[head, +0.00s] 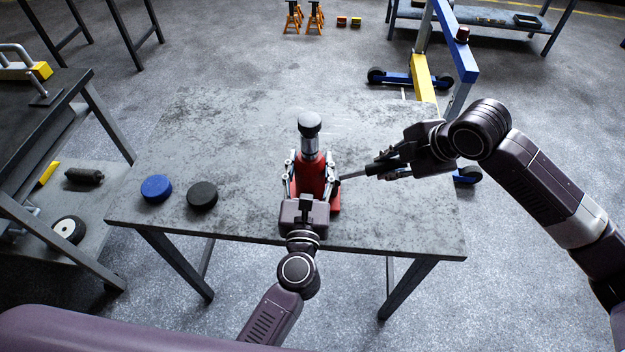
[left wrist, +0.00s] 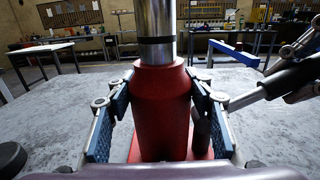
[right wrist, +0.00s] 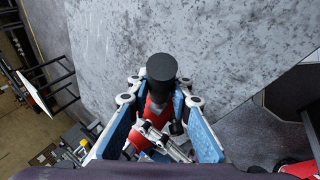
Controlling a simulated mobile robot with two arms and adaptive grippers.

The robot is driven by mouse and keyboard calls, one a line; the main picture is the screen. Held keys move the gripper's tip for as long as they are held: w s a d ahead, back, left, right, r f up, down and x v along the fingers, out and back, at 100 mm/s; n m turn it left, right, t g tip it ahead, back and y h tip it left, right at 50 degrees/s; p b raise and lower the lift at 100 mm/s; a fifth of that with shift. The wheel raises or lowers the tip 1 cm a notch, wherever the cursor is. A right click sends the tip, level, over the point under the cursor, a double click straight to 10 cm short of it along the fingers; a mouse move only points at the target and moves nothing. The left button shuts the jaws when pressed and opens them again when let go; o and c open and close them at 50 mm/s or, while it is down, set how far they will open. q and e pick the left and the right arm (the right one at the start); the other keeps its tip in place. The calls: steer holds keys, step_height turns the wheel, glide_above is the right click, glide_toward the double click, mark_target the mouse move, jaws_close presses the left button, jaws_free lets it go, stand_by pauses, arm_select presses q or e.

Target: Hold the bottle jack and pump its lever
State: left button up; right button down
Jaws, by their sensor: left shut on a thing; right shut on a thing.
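The red bottle jack (head: 312,178) stands upright on the grey worktable (head: 240,140), with a silver ram and a black round top. Its red body fills the middle of the left wrist view (left wrist: 160,105). My left gripper (head: 310,166) is shut around the body, one blue-padded finger on each side. The lever (head: 353,175) points right from the jack, with a dark grip. My right gripper (head: 382,167) is shut on this grip, right of the jack. Its fingers hide part of the lever. Red of the jack shows between the right fingers in the right wrist view.
A blue puck (head: 156,188) and a black puck (head: 202,195) lie on the table left of the jack. A blue and yellow hoist (head: 422,78) stands behind the table's right corner. A dark bench (head: 45,110) is at left. The table's back half is clear.

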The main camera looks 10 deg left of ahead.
steer(key=shift+s+a+r+n+h, duration=0.1)
steer(key=shift+a+r+n+h, duration=0.2)
steer(key=shift+a+r+h, duration=0.4)
steer(key=shift+d+r, duration=0.1)
steer(key=shift+d, duration=0.05)
steer(key=c, duration=1.7)
jaws_free()
steer(key=shift+r, duration=0.15)
steer(key=v, duration=1.1)
steer(key=shift+s+r, duration=0.25)
steer(key=shift+r, duration=0.1)
